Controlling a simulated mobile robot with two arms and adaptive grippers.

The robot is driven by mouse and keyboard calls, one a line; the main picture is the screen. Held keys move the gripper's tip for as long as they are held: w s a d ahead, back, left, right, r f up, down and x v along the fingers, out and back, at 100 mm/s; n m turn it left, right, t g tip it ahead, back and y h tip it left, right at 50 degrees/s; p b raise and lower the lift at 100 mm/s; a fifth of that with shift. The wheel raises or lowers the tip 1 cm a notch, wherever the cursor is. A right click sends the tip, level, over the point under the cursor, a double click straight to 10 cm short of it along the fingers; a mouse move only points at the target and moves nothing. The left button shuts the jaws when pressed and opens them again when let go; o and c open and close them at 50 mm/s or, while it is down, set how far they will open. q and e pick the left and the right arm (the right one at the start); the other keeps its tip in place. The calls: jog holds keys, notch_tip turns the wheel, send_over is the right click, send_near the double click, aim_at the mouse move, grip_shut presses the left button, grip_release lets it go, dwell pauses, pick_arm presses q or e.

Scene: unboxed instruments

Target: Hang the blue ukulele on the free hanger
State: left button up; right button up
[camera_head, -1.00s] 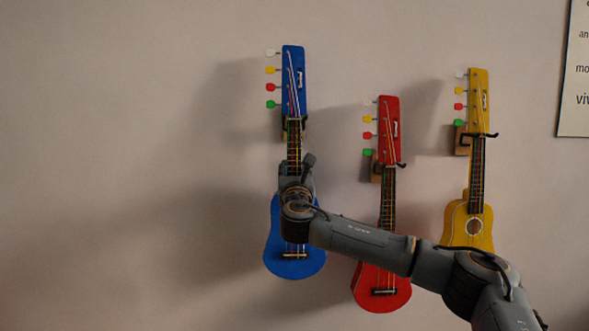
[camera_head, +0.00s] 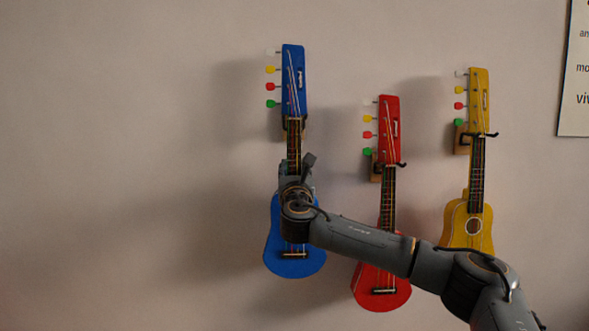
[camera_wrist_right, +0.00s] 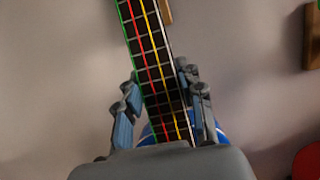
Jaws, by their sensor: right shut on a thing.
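The blue ukulele (camera_head: 293,82) is upright in front of the wall at the left of the row, headstock up. My right gripper (camera_head: 297,168) is shut on its neck, just above the body. In the right wrist view the gripper (camera_wrist_right: 158,92) has a finger on each side of the neck (camera_wrist_right: 148,48). The hanger (camera_head: 283,128) behind the upper neck is mostly hidden; dark parts show beside the neck just below the headstock. I cannot tell whether the ukulele rests on it. Part of its wooden block (camera_wrist_right: 166,12) shows in the right wrist view. My left gripper is not in view.
A red ukulele (camera_head: 388,125) and a yellow ukulele (camera_head: 479,95) hang on the wall to the right. My right forearm crosses in front of the red one. A poster (camera_head: 575,75) is at the right edge. The wall at left is bare.

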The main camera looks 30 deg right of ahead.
jog(key=shift+r, duration=0.1)
dwell(0.3)
jog(key=o, duration=1.3)
jog(key=shift+c, duration=0.2)
jog(key=shift+s+f, duration=0.1)
jog(key=shift+f, duration=0.1)
jog(key=shift+s+a+f, duration=0.1)
jog(key=shift+s+a, duration=0.15)
jog(key=v, duration=1.1)
jog(key=shift+s, duration=0.2)
